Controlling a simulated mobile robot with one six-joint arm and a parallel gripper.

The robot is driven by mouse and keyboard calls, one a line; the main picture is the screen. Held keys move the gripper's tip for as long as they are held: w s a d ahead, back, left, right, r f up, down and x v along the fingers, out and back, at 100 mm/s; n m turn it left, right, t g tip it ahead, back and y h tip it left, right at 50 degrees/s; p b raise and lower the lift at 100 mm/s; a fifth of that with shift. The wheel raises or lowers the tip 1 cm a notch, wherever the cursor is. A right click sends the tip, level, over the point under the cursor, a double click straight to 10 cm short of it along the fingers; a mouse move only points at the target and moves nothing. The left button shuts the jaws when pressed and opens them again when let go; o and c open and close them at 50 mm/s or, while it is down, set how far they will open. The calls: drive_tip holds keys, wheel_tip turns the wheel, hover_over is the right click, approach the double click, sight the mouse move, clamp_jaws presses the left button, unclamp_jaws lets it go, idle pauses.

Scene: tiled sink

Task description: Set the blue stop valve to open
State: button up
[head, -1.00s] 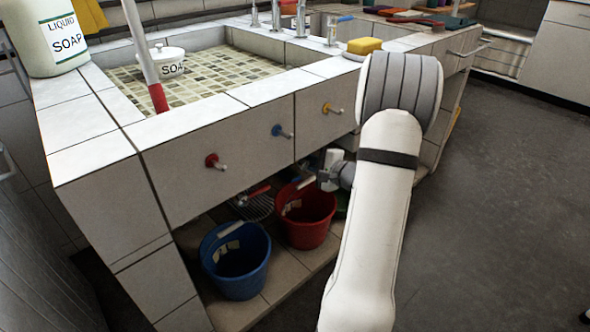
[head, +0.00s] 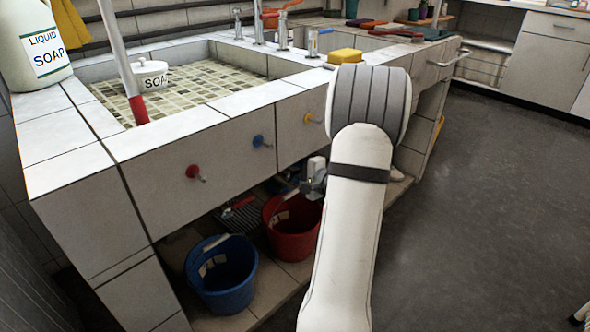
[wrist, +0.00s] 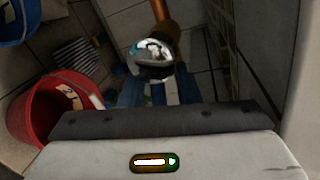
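A round blue valve knob (head: 258,141) with a short metal stem sits on the tiled front panel below the sink, between a red knob (head: 193,171) and a yellow knob (head: 308,118). I cannot tell whether it is open or closed. My gripper (head: 314,184) is low under the counter edge, below and right of the blue knob and apart from it. My arm hides much of it. The fingers are not clear.
A blue bucket (head: 222,276) and a red bucket (head: 292,228) stand on the shelf under the sink; the red one is close to my gripper. A red-handled lever (head: 238,205) is behind them.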

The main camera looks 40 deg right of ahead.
sight(299, 172)
drive_tip(key=shift+o, duration=0.3)
drive_tip(key=shift+s+d, duration=0.1)
drive_tip(key=p+v, duration=0.2)
drive_tip(key=v, duration=0.4)
drive_tip(key=shift+s+r, duration=0.15)
drive_tip(key=shift+s, duration=0.2)
drive_tip(key=shift+s+d+p, duration=0.1)
drive_tip(key=shift+s+p, duration=0.2)
drive_tip(key=shift+s, duration=0.2)
